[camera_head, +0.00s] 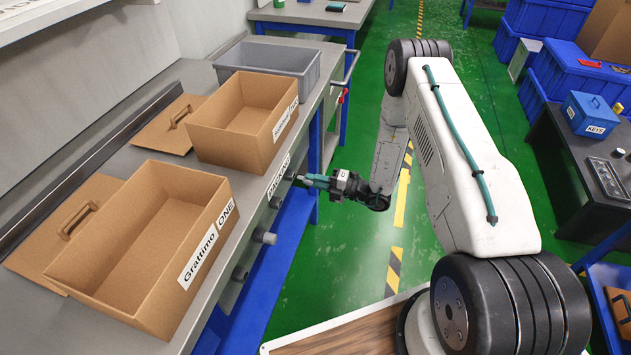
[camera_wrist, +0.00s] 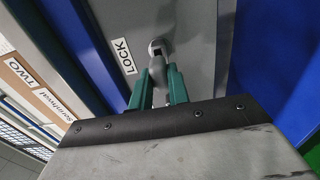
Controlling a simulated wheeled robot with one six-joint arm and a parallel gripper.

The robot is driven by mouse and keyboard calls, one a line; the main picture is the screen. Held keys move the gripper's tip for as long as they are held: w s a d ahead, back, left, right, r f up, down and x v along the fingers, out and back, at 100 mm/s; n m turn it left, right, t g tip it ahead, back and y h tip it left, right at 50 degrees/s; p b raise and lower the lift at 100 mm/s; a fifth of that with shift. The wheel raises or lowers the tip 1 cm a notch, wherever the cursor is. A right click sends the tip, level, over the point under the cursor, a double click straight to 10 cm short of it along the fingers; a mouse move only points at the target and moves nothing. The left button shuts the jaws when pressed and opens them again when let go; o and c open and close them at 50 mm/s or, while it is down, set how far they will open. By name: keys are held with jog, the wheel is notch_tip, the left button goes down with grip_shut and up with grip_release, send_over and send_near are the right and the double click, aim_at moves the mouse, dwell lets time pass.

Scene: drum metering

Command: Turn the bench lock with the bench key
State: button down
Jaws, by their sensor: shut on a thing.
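My gripper (camera_head: 318,182) is at the front face of the bench, with its teal fingers pointing left at it. In the wrist view the fingers (camera_wrist: 160,88) are shut on the bench key (camera_wrist: 158,97), a grey piece mostly hidden between them. The bench lock (camera_wrist: 158,46), a small round grey fitting with a dark opening, is straight ahead of the fingertips beside a white LOCK label (camera_wrist: 123,56). The key's far end is at the lock; I cannot tell how deep it sits. In the head view my fingers cover the lock.
Cardboard boxes ONE (camera_head: 175,310) and TWO (camera_head: 215,160) stand open on the bench (camera_head: 115,166), with lids beside them. A grey tub (camera_head: 306,82) is behind. A grey knob (camera_head: 264,237) sticks out from the bench front. A blue KEYS box (camera_head: 590,113) is on the right table.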

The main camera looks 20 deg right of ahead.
jog(key=shift+x, duration=1.65)
jog(key=c, duration=1.3)
grip_release()
jog(key=shift+o, duration=0.2)
jog(key=v, duration=0.7)
jog(key=shift+s+d, duration=0.25)
jog(key=shift+d, duration=0.05)
